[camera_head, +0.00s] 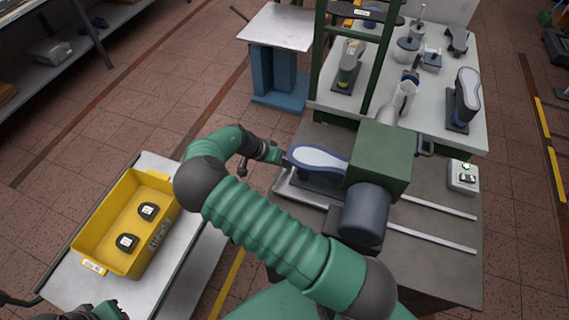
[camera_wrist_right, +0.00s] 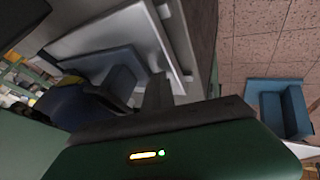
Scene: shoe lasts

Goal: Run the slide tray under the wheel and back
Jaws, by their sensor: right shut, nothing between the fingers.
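The slide tray (camera_head: 303,196) is a pale metal plate on the dark machine table, left of the green machine head (camera_head: 381,160). A dark shoe last with a pale blue sole (camera_head: 318,158) lies on it, its right end close to the head. The wheel cannot be made out; the head and its dark blue cylinder (camera_head: 366,214) cover that area. My right gripper (camera_head: 276,155) is shut and empty at the tray's left end; contact cannot be told. In the wrist view its dark fingers (camera_wrist_right: 157,92) are before the tray's metal edge (camera_wrist_right: 170,42). My left gripper (camera_head: 108,312) is partly cut off at bottom left.
Two rails (camera_head: 430,206) run right across the machine table. A yellow bin (camera_head: 91,263) with two black pieces stands on a left bench. A back table (camera_head: 330,97) holds more lasts and tools.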

